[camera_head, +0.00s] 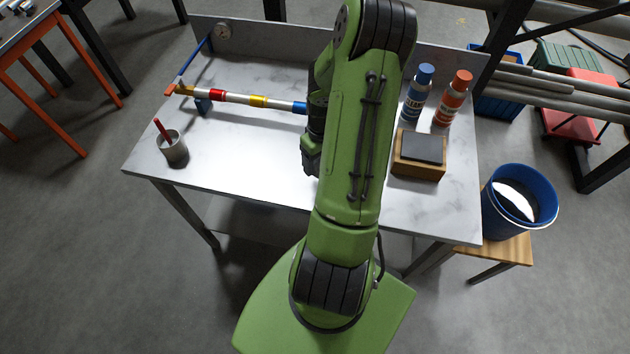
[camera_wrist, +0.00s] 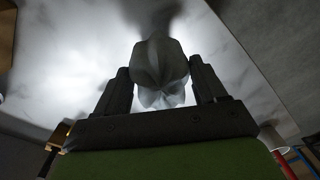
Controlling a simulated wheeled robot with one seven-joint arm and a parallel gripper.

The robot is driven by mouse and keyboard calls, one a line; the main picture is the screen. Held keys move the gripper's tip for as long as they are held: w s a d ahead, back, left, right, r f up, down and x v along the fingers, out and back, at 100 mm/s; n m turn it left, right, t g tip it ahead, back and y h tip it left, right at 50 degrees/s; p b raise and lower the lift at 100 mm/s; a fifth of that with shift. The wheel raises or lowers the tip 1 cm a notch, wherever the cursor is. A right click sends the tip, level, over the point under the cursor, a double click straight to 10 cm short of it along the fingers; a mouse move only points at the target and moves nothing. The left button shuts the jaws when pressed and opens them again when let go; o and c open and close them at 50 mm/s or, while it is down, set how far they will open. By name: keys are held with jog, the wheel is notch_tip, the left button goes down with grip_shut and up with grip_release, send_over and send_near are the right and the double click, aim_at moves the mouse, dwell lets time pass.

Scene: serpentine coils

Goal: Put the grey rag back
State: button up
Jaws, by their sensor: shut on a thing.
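My gripper (camera_wrist: 162,82) is shut on the grey rag (camera_wrist: 160,60), a crumpled bundle that sticks out past the fingers in the wrist view. Behind it is the white marbled tabletop (camera_head: 255,165), apparently a little way off. In the head view, the dark gripper (camera_head: 311,160) is partly hidden behind my green arm, over the middle of the table. The rag cannot be made out in that view.
A wooden box with a dark grey top (camera_head: 420,150) stands at the table's right, before blue (camera_head: 417,92) and orange (camera_head: 453,97) bottles. A grey cup (camera_head: 173,148) and striped pipe (camera_head: 240,99) are left. A blue bucket (camera_head: 520,200) sits on a stool.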

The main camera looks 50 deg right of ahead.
jog(key=f, duration=0.8)
jog(key=shift+w, duration=0.2)
jog(key=shift+s+f+b, duration=0.1)
jog(key=shift+f+b, duration=0.15)
jog(key=shift+b, duration=0.15)
jog(key=o, duration=1.1)
jog(key=shift+a+r, duration=0.1)
jog(key=shift+a, duration=0.05)
jog(key=shift+s, duration=0.15)
